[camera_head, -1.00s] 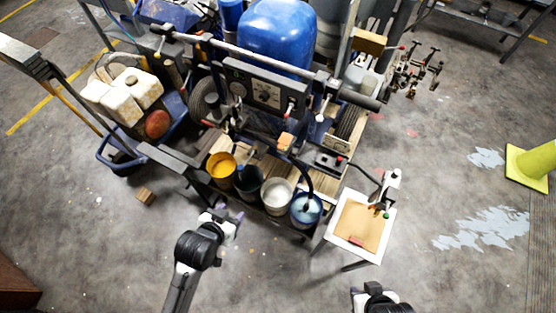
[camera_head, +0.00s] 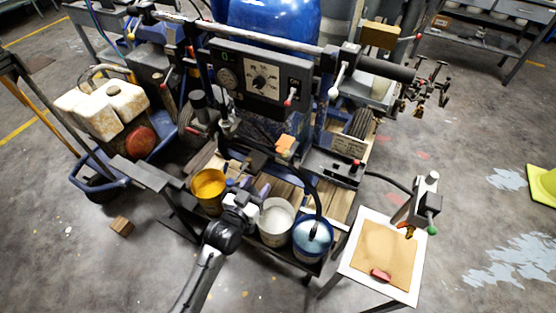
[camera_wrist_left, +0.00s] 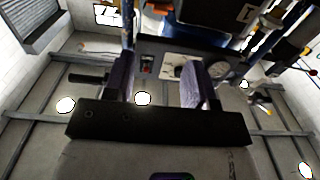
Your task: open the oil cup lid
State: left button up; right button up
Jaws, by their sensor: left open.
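I cannot pick out the oil cup or its lid for certain in either view. The line striper's control panel (camera_head: 262,77), with a dial and a red-tipped lever, stands beyond my left gripper. My left gripper (camera_head: 248,186) is over the row of paint buckets at the machine's front, its purple fingers apart with nothing seen between them. My right gripper is out of view.
A yellow-paint bucket (camera_head: 208,190) stands left of my left gripper, a white one (camera_head: 275,221) and a blue one (camera_head: 312,238) to its right. A small white-framed table (camera_head: 352,264) stands at the right. A tank cart (camera_head: 118,113) stands left.

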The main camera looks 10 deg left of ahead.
aim_at(279, 152)
pick_arm(q)
jog(key=b+x, duration=0.4)
jog(key=x, duration=0.9)
jog(key=shift+w+d, duration=0.2)
jog(key=shift+w, duration=0.2)
jog(key=shift+c, duration=0.3)
grip_shut()
